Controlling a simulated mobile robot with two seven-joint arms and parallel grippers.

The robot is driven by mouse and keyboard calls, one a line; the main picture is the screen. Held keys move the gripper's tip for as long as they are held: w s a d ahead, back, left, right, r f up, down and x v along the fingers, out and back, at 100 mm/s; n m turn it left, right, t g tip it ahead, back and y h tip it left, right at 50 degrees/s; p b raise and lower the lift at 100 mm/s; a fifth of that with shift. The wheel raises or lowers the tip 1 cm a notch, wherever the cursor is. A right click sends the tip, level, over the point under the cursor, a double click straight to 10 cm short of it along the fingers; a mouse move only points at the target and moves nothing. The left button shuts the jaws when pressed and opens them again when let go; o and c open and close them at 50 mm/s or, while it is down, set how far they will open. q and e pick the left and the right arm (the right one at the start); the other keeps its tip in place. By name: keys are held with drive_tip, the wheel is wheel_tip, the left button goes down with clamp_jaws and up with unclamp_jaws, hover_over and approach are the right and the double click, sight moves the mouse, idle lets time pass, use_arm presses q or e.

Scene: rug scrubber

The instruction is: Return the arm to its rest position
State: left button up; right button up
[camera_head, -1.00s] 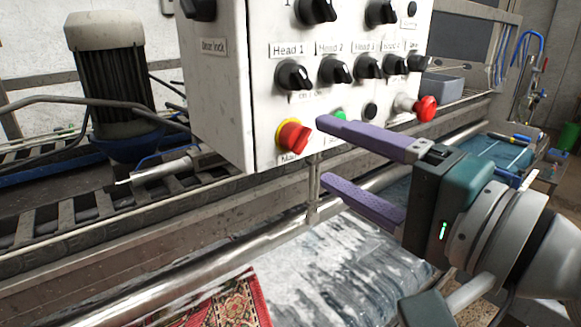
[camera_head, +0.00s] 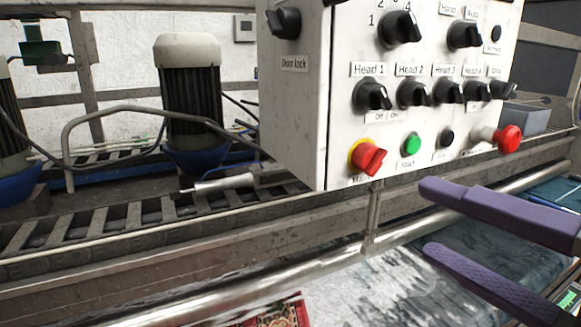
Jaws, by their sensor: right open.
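My right gripper (camera_head: 428,220) comes in from the right edge in the head view, with two purple fingers spread wide and nothing between them. It is in front of and below the white control box (camera_head: 297,130), apart from it. The box carries a red and yellow main switch (camera_head: 368,157), a green start button (camera_head: 411,143), a red mushroom button (camera_head: 508,138) and several black knobs such as Head 1 (camera_head: 371,95). Most of my right arm is outside the picture. My left gripper is not in view.
A metal rail (camera_head: 200,304) runs below the box. A red patterned rug (camera_head: 280,315) and wet grey-blue surface (camera_head: 400,285) lie beneath it. A motor (camera_head: 190,85) stands behind a slatted conveyor (camera_head: 110,222) on the left. A grey bin (camera_head: 527,117) is at the right.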

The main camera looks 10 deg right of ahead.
drive_tip(key=s+a+f+n+g+h, duration=0.2)
drive_tip(key=s+a+f+n+g, duration=0.1)
drive_tip(key=s+f+n+g, duration=0.55)
drive_tip(key=s+d+f+n+g+h, duration=0.3)
drive_tip(key=s+d+f+n+h, duration=0.1)
drive_tip(key=s+d+f, duration=0.15)
wheel_tip(320, 180, up, 15)
drive_tip(key=s+p, duration=0.1)
drive_tip(key=p, duration=1.5)
drive_tip(key=shift+d+r, duration=0.2)
drive_tip(key=shift+d, duration=0.15)
drive_tip(key=shift+s+g, duration=0.1)
drive_tip(key=shift+g, duration=0.15)
